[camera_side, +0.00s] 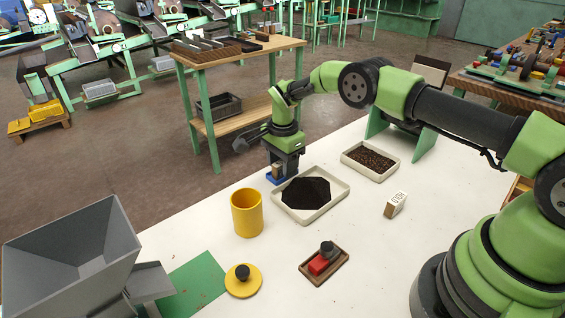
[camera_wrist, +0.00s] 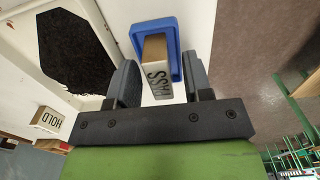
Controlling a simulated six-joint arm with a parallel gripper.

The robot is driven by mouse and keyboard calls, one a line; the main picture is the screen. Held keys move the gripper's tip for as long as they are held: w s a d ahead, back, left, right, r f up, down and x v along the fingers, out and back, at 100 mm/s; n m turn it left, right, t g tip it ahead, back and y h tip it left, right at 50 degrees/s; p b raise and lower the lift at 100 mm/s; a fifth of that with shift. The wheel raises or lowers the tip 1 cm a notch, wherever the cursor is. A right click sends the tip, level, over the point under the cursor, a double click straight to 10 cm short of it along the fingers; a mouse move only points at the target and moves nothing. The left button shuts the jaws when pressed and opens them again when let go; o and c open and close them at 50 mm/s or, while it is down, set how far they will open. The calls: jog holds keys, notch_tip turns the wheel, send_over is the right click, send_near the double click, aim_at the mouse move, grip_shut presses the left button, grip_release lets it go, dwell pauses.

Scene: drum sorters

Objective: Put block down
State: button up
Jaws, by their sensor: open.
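A block marked PASS (camera_wrist: 158,78), with a tan top and a white lettered face, stands in or on a small blue tray (camera_wrist: 170,28) in the wrist view. My gripper (camera_wrist: 160,62) is open, with one finger on each side of the block and a visible gap on both sides. In the side view my gripper (camera_side: 281,167) is low over the blue tray (camera_side: 270,180) at the table's far edge. The block (camera_side: 276,171) is partly hidden there by the gripper.
A cream tray with black granules (camera_side: 338,188) lies right beside the blue tray. A yellow cylinder (camera_side: 246,222) stands in front. The table's front middle has bare room.

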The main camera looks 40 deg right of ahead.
jog(key=shift+r, duration=0.15)
notch_tip(320, 180, up, 12)
dwell(0.3)
jog(key=s+a+r+n+t+y, duration=0.1)
jog(key=s+r+n+t, duration=0.1)
jog(key=s+r+n, duration=0.5)
jog(key=s+a+r+t, duration=0.1)
jog(key=s+r, duration=0.4)
jog(key=r, duration=0.6)
jog(key=s+a+n+t+y, duration=0.1)
jog(key=s+n+t, duration=0.3)
jog(key=s, duration=1.4)
jog(key=n, duration=0.3)
jog(key=shift+a+f, duration=0.25)
jog(key=shift+a, duration=0.1)
jog(key=shift+s, duration=0.1)
